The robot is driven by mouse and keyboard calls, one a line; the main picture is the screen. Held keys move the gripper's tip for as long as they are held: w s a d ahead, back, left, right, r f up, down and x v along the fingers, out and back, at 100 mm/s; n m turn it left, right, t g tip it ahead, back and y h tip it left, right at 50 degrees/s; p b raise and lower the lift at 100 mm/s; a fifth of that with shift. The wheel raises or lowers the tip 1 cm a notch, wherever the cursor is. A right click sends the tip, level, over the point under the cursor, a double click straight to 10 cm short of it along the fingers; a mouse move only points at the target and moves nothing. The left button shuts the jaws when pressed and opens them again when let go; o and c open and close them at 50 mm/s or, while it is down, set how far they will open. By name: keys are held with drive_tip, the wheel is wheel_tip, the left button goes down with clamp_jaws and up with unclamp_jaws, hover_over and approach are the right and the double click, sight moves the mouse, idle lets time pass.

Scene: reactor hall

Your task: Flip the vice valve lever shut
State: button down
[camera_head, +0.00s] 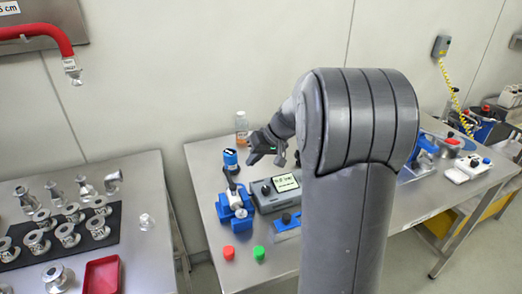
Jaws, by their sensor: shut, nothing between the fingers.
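The blue vice (236,208) stands on the middle steel table, left of a grey device with a lit screen. A small dark part rises from the top of the vice. The vice valve and its lever are too small to make out, so I cannot tell the lever's position. My gripper (267,155) is shut and empty. In the picture it is above and to the right of the vice, apart from it and over the grey device.
The grey device (278,190) is close beside the vice. A blue can (230,160) and a bottle (242,127) stand behind. Red (229,253) and green (259,253) pieces lie in front. My arm hides the table's middle. The left table holds metal fittings.

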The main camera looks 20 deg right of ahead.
sight(227, 172)
drive_tip(key=a+f, duration=0.1)
drive_tip(key=a, duration=0.2)
drive_tip(key=a+f, duration=0.1)
drive_tip(key=a, duration=0.1)
drive_tip(key=shift+w+f, duration=0.3)
drive_tip(key=shift+w, duration=0.1)
drive_tip(key=shift+w+a+n+y, duration=0.1)
drive_tip(key=shift+a+n+y, duration=0.15)
drive_tip(key=shift+n, duration=0.35)
drive_tip(key=n+g, duration=0.1)
drive_tip(key=a+n+g+y, duration=0.1)
drive_tip(key=n, duration=0.1)
drive_tip(key=shift+w+a, duration=0.2)
drive_tip(key=shift+w, duration=0.1)
drive_tip(key=s+a+n+g+h, duration=0.2)
drive_tip(key=a+n+g, duration=0.4)
drive_tip(key=n, duration=0.8)
drive_tip(key=shift+s+g+h, duration=0.35)
drive_tip(key=shift+g, duration=0.45)
drive_tip(key=shift+s, duration=0.1)
